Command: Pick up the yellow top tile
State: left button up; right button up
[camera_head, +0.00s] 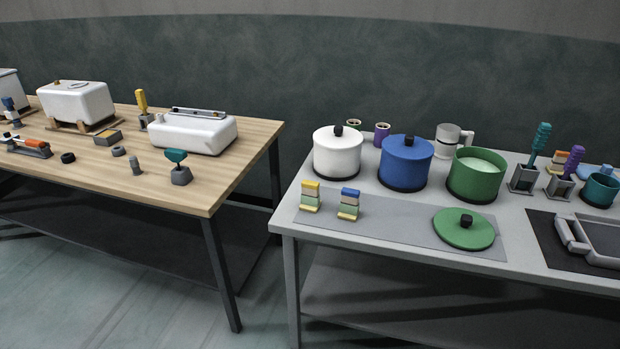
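The yellow top tile (310,186) lies on top of a small upright stack (310,203) near the left end of the grey table. Below it the stack shows a light band, a green one and a yellowish base. A similar stack (348,210) just to its right has a blue top tile (350,193). Both stand on a grey mat (390,228), apart from each other. Neither of my grippers is in view.
On the grey table (285,221), white (337,155), blue (404,163) and open green (474,178) pots stand behind the stacks. A green lid (463,230) lies to the right on the mat. A wooden table (130,180) with white tanks stands left, across a gap.

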aim_at(311, 202)
jog(key=i, duration=0.55)
jog(key=i+l, duration=0.15)
jog(key=i, duration=0.35)
